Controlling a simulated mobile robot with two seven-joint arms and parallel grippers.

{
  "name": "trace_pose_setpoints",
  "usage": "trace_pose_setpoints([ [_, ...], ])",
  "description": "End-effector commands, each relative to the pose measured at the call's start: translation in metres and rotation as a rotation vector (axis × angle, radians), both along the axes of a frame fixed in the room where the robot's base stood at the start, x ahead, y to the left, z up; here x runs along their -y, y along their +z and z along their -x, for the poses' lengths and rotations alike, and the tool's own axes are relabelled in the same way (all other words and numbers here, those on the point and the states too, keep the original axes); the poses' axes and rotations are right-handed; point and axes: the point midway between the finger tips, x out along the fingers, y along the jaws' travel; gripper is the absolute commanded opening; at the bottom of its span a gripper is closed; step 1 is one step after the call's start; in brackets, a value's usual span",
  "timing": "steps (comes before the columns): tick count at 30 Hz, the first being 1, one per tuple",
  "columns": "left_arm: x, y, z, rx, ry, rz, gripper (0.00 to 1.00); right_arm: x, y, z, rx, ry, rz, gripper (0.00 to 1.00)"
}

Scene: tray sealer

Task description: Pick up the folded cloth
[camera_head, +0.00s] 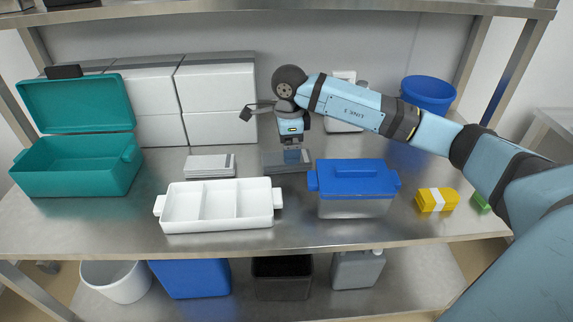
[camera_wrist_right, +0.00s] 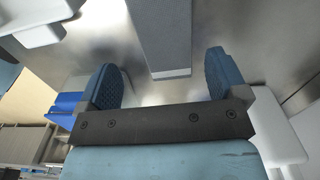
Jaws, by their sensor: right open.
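A yellow folded bundle with a white band (camera_head: 437,200), which looks like the folded cloth, lies on the steel table at the right, beside the blue-lidded container. My right gripper (camera_head: 292,158) points down over a flat dark grey thing (camera_head: 272,162) in the middle of the table, well left of the cloth. In the wrist view, my right gripper (camera_wrist_right: 165,85) has its blue fingers wide apart. A grey bar-like thing (camera_wrist_right: 160,40) shows between and beyond them; I cannot tell whether they touch it. My left gripper is not in view.
A blue-lidded container (camera_head: 352,190) stands between my right gripper and the cloth. A white three-part tray (camera_head: 218,226) is at the front. A small green thing (camera_head: 481,204) lies right of the cloth. A teal box (camera_head: 75,170) stands left. An upper shelf (camera_head: 300,6) hangs overhead.

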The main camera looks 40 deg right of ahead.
Motion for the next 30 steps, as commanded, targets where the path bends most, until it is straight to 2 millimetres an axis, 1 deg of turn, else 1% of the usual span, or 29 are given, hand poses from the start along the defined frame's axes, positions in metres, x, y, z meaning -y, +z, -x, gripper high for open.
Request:
trace_pose_setpoints([
  [5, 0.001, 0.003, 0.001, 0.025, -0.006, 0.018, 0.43, -0.001, -0.013, -0.002, -0.001, 0.000, -0.002, 0.92],
  [8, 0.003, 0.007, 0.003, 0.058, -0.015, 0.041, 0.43, -0.001, -0.028, -0.006, -0.002, 0.000, -0.003, 0.92],
  [10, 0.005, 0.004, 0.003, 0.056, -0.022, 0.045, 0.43, -0.002, -0.039, -0.009, 0.000, 0.000, -0.004, 0.92],
  [13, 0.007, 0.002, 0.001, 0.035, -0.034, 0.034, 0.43, -0.001, -0.051, -0.008, -0.002, 0.000, -0.002, 0.92],
  [15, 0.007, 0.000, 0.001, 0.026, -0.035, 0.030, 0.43, -0.001, -0.054, -0.009, 0.000, 0.000, -0.001, 0.92],
  [20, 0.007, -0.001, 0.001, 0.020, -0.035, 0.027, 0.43, -0.001, -0.053, -0.009, 0.001, 0.000, -0.002, 0.92],
  [21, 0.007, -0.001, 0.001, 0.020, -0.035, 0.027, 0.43, -0.001, -0.053, -0.009, 0.001, 0.000, -0.002, 0.89],
  [26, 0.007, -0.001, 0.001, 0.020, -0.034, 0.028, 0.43, -0.001, -0.053, -0.009, 0.001, 0.000, -0.002, 0.52],
  [27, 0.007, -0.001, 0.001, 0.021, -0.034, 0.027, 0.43, -0.001, -0.053, -0.009, 0.001, 0.000, -0.002, 0.43],
  [28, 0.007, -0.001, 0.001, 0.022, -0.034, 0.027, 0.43, -0.001, -0.053, -0.009, 0.001, 0.000, -0.002, 0.38],
  [30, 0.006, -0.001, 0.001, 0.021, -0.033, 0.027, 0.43, -0.001, -0.053, -0.009, 0.001, 0.000, -0.002, 0.38],
])
